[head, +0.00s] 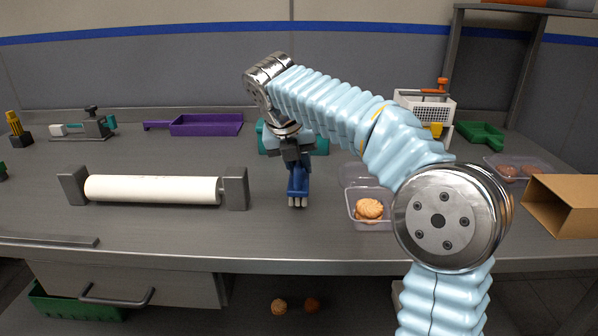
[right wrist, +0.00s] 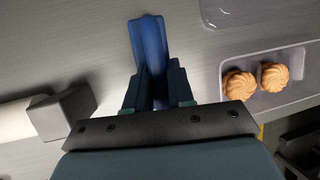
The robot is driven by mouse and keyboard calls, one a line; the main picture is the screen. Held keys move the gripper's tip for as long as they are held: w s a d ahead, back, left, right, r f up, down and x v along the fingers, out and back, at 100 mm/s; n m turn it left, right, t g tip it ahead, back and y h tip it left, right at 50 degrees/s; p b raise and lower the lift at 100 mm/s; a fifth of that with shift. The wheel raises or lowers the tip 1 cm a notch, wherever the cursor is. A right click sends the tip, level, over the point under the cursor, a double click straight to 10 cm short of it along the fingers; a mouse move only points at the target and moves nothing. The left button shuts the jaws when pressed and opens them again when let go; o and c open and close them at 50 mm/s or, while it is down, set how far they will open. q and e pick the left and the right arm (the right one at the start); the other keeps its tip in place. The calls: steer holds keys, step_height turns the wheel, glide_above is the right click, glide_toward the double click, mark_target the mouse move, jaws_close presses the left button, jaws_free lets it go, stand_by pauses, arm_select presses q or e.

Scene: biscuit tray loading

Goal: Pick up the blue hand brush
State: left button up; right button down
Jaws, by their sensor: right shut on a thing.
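The blue hand brush (head: 298,182) is upright below my right gripper in the head view, with pale bristles at its lower end over the table. In the right wrist view the blue brush (right wrist: 150,42) sits between the two dark fingers. My right gripper (head: 294,160) is shut on it; the fingers also show in the right wrist view (right wrist: 156,90). Whether the bristles touch the table cannot be told. My left gripper is not in view.
A white roll on a holder (head: 150,189) lies left of the brush. A clear tray with biscuits (head: 386,224) stands to its right. A purple dustpan-like tray (head: 207,125) and a teal object (head: 319,147) are behind. A cardboard box (head: 562,205) is far right.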

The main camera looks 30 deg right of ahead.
steer(key=s+a+r, duration=0.7)
steer(key=a+r, duration=0.4)
steer(key=a, duration=0.1)
steer(key=shift+s+r, duration=0.15)
steer(key=shift+r, duration=0.15)
